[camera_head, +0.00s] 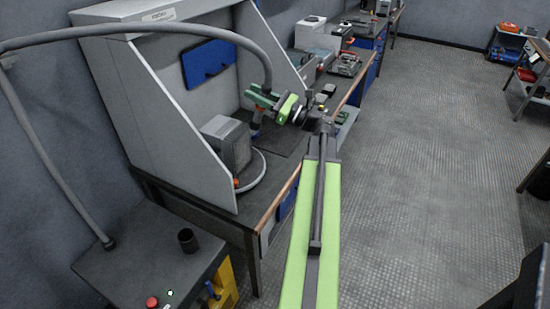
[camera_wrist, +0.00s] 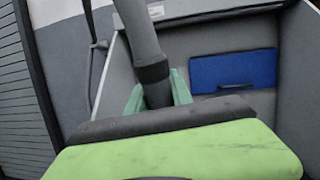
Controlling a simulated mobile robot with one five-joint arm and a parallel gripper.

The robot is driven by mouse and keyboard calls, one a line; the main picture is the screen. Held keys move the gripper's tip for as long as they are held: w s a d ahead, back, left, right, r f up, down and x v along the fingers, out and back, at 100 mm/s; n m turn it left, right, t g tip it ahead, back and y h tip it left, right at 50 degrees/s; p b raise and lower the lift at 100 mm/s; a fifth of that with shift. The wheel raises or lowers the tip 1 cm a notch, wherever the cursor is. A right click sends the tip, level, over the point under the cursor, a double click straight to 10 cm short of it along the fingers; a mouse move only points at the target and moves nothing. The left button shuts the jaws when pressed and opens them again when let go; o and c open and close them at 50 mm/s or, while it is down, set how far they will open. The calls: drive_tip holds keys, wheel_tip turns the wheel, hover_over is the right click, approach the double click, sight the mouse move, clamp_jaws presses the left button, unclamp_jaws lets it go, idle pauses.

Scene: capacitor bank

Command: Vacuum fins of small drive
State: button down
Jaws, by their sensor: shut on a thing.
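The wrist view shows the dark collar (camera_wrist: 153,72) between the fingers of my gripper (camera_wrist: 157,92). A grey box (camera_head: 228,144), seemingly the small drive, stands in the booth, left of and below my gripper. A gap shows between them. I cannot make out its fins, and the nozzle's tip is not clear.
The open grey booth (camera_head: 120,92) has sloping side walls and a blue panel (camera_head: 207,63) on its back. A cable (camera_head: 262,170) curls beside the box. A cabinet (camera_head: 140,272) with a dark cup (camera_head: 188,240) stands front left. The floor at right is mostly clear.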

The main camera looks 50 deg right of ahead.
drive_tip(key=s+a+f+n+t+y+b, duration=0.25)
drive_tip(key=s+f+n+y+b, duration=0.25)
drive_tip(key=s+f+y+b, duration=0.6)
drive_tip(key=shift+w+a+r+g+h+b, duration=0.1)
drive_tip(key=shift+w+a+r+h+b, duration=0.25)
drive_tip(key=shift+w+h+b, duration=0.25)
drive_tip(key=shift+w+a+r+g+h+b, duration=0.1)
drive_tip(key=shift+w+a+r+h+b, duration=0.1)
drive_tip(key=shift+w+r+h+b, duration=0.3)
drive_tip(key=shift+w+a+r+g+h+b, duration=0.1)
drive_tip(key=shift+w+a+r+h+b, duration=0.2)
drive_tip(key=shift+w+h+b, duration=0.35)
drive_tip(key=shift+w+a, duration=0.2)
drive_tip(key=shift+w, duration=0.75)
drive_tip(key=shift+w+d, duration=0.25)
drive_tip(key=shift+d, duration=0.7)
drive_tip(key=shift+w+d, duration=0.2)
drive_tip(key=shift+d, duration=0.7)
